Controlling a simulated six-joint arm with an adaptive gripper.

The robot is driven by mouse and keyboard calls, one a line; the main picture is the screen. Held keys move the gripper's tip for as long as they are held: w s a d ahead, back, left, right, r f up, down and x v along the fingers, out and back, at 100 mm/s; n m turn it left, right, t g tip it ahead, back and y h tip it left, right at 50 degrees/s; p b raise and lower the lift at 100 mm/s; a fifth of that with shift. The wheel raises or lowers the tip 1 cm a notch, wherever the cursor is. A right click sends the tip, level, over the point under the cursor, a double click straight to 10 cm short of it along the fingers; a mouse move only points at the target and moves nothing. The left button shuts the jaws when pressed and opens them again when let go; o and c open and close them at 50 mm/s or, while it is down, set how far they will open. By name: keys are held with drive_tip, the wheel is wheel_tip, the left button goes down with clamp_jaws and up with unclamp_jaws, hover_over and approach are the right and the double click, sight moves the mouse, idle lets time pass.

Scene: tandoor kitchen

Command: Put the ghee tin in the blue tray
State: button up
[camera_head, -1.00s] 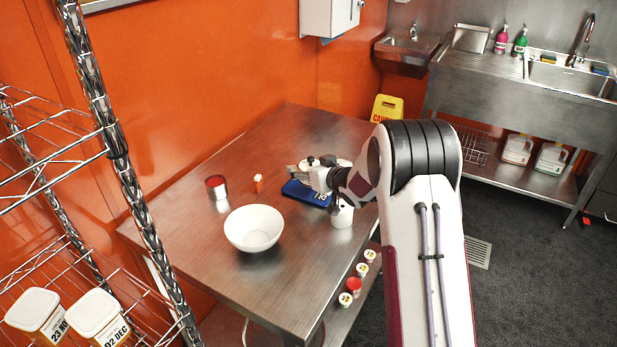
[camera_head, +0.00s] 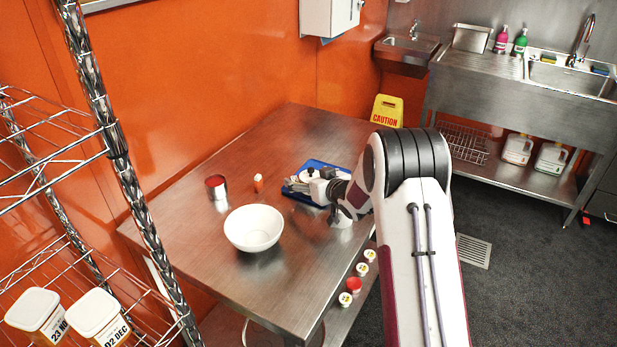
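The blue tray (camera_head: 322,163) lies on the steel table toward its far right side. My gripper (camera_head: 291,186) is over the tray's left part and, with my wrist, hides much of it. Whether its fingers are open or shut, or hold anything, is too small to tell. A white container (camera_head: 341,217) stands near the table's right edge, partly hidden by my arm.
A white bowl (camera_head: 254,228) sits on the steel table (camera_head: 205,256) in front of the tin. A small orange bottle with a white cap (camera_head: 258,184) stands between tin and tray. Small tubs (camera_head: 354,284) sit on the lower shelf. A wire rack (camera_head: 122,165) rises at the left.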

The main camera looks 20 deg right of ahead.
drive_tip(key=shift+s+r, duration=0.1)
drive_tip(key=shift+r, duration=0.1)
idle(0.3)
drive_tip(key=shift+v, duration=0.85)
drive_tip(key=v, duration=1)
drive_tip(key=shift+r, duration=0.1)
drive_tip(key=shift+r, duration=0.1)
